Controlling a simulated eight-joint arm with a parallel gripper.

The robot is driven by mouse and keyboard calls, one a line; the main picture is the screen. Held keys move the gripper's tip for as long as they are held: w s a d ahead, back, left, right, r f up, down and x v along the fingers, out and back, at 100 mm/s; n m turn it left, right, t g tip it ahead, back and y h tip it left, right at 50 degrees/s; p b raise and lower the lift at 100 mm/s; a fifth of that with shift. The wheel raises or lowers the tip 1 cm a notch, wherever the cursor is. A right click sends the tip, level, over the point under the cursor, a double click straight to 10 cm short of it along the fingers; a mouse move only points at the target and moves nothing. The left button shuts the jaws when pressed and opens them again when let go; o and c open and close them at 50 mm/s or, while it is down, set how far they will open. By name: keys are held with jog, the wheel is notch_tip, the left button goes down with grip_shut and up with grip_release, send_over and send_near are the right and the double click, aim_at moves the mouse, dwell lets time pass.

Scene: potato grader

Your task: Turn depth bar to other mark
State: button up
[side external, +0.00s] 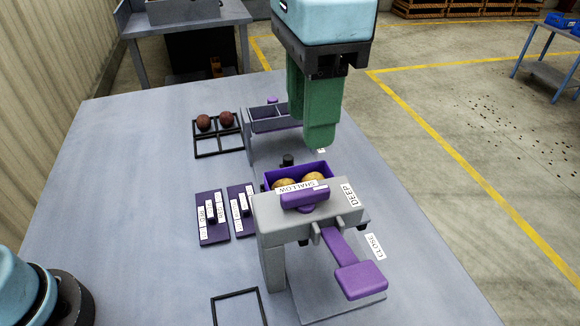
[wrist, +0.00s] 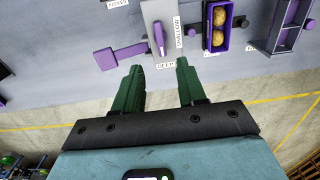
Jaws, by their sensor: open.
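The depth bar (side external: 305,197) is a short purple bar on top of the grey grader head (side external: 271,235). It lies alongside the SHALLOW label (side external: 297,187), and the DEEP label (side external: 348,195) is on the adjacent edge. In the wrist view the bar (wrist: 159,38) runs parallel to the SHALLOW label (wrist: 178,32), with the DEEP label (wrist: 165,65) by its near end. My gripper (side external: 320,147) has green fingers and hangs above and behind the grader, apart from the bar. In the wrist view its two fingers (wrist: 159,67) are spread with nothing held between them.
A purple tray (side external: 284,174) with potatoes sits behind the bar. A purple lever with a paddle (side external: 360,280) projects in front, by the CLOSE label (side external: 376,247). Purple label plates (side external: 211,232) and a black rack (side external: 205,153) stand left. The table's right side is clear.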

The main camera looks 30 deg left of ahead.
aim_at(305, 191)
notch_tip(305, 191, down, 11)
jog(key=shift+r, duration=0.2)
dwell(0.3)
grip_shut()
